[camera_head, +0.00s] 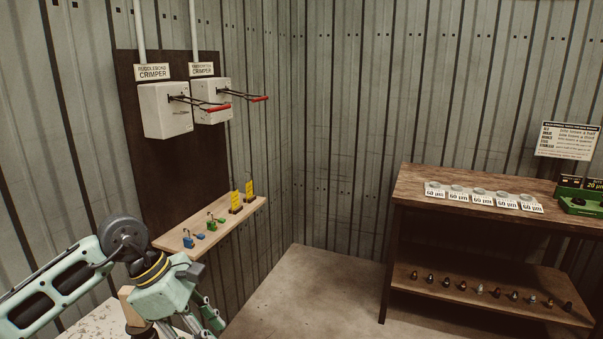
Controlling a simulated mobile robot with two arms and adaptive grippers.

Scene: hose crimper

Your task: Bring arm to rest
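My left arm comes in from the lower left, bent at a dark round joint. My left gripper (203,322) points down at the bottom edge, left of centre. Its fingertips are cut off by the frame, so its opening and anything between the tips are hidden. It is in front of and below the near end of a small wooden shelf (172,241). My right gripper is not in view.
Two white crimper boxes (164,110) (213,101) with red-ended levers hang on a dark wall board. Blue, green and yellow-tagged items stand on the small shelf. A wooden bench (420,197) at right holds labelled jars (480,197) and, below, several small fittings. Floor between is clear.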

